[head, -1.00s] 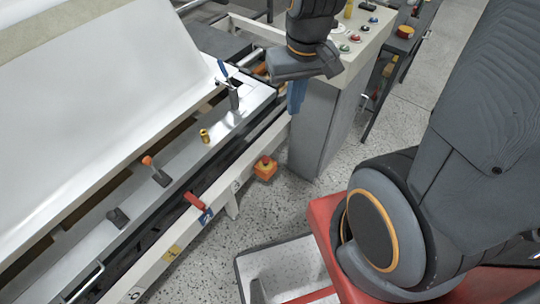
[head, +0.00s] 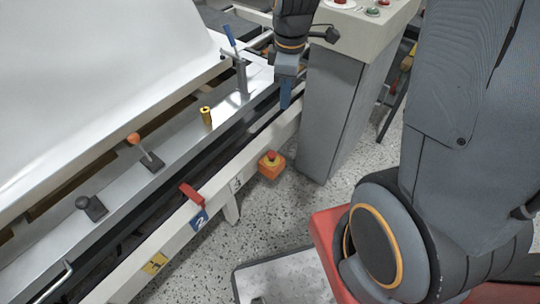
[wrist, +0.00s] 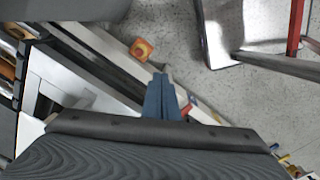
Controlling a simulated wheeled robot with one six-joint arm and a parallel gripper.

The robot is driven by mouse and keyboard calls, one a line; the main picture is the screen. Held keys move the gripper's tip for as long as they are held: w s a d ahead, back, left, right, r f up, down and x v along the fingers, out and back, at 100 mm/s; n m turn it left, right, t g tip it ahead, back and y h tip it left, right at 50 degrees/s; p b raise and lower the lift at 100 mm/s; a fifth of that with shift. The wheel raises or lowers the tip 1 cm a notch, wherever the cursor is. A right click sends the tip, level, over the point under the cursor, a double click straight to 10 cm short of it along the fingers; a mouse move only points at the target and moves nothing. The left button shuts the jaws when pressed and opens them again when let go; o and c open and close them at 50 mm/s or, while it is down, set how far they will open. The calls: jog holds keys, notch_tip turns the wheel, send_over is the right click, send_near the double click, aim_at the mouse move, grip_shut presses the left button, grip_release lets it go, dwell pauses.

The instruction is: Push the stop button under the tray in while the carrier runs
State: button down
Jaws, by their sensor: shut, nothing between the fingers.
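The stop button is a red mushroom button on an orange-yellow box (head: 271,165), mounted on the outer side of the white rail under the tray (head: 170,155). It also shows in the wrist view (wrist: 141,49), beyond my fingertips. My gripper (head: 286,98) hangs over the rail, behind and a little right of the button in the head view. Its blue fingers (wrist: 162,82) are together with nothing between them, apart from the button. Whether the button is pressed in cannot be told. The large white shell (head: 95,75) lies tilted above the tray.
A grey console (head: 335,110) with buttons on top stands right beside my gripper. The speckled floor before the button is free.

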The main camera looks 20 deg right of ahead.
aim_at(272, 154)
jog(key=w+f+n+b, duration=0.6)
jog(key=f+b, duration=0.2)
jog(key=f, duration=0.2)
jog(key=w+f+n+b, duration=0.6)
jog(key=f+b, duration=0.1)
jog(key=f, duration=0.4)
jog(key=shift+g+b, duration=0.3)
jog(key=shift+b, duration=0.1)
jog(key=shift+w, duration=0.1)
notch_tip(272, 154, down, 14)
jog(key=b, duration=0.4)
jog(key=shift+r, duration=0.1)
jog(key=shift+f, duration=1.15)
jog(key=shift+r+p, duration=0.9)
jog(key=shift+p, duration=0.15)
notch_tip(272, 154, up, 13)
jog(key=p, duration=0.5)
